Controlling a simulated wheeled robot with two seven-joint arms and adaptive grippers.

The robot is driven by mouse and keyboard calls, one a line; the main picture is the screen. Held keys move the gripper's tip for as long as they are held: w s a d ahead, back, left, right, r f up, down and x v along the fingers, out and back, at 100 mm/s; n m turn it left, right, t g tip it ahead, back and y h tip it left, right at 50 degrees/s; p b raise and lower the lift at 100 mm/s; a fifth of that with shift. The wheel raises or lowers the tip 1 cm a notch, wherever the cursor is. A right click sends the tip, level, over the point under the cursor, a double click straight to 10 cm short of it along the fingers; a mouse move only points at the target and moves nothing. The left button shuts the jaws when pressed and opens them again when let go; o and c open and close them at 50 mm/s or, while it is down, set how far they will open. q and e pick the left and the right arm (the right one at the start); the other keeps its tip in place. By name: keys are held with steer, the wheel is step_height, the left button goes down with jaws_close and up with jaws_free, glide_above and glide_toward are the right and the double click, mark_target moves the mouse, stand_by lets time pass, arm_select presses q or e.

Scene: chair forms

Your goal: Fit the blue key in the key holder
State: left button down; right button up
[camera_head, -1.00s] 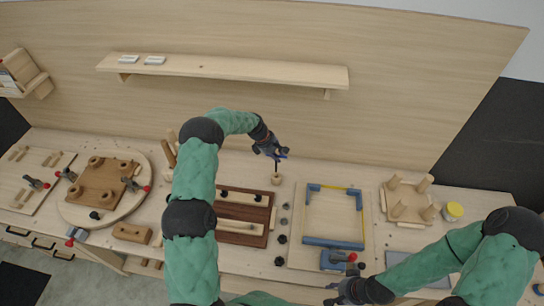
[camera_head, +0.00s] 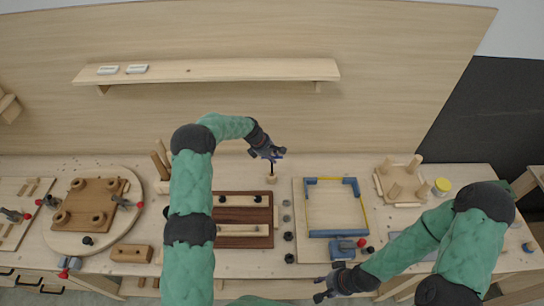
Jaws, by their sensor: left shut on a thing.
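My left gripper (camera_head: 269,153) is shut on the blue key (camera_head: 279,155), of which only a small blue part shows beside the fingers. It is at the back of the bench, right above the small wooden key holder (camera_head: 271,179). A thin dark shaft runs down from the gripper to the holder's top. I cannot tell how deep it sits in the holder. My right gripper (camera_head: 322,288) is near the bench's front edge, away from the key. Its fingers are too small and dark to tell whether they are open.
A dark brown board (camera_head: 243,241) with light bars lies in front of the holder. A wooden panel with a blue corner frame (camera_head: 335,234) lies to the right, with several dark knobs between. A wall shelf (camera_head: 210,71) hangs behind. An upturned stool form (camera_head: 401,186) stands further right.

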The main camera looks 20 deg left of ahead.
arm_select(q)
steer(key=shift+f+b, duration=0.6)
steer(key=shift+f, duration=0.7)
steer(key=shift+f+b, duration=0.75)
steer(key=shift+f, duration=0.3)
steer(key=shift+f, duration=0.3)
steer(key=c, duration=1.1)
jaws_free()
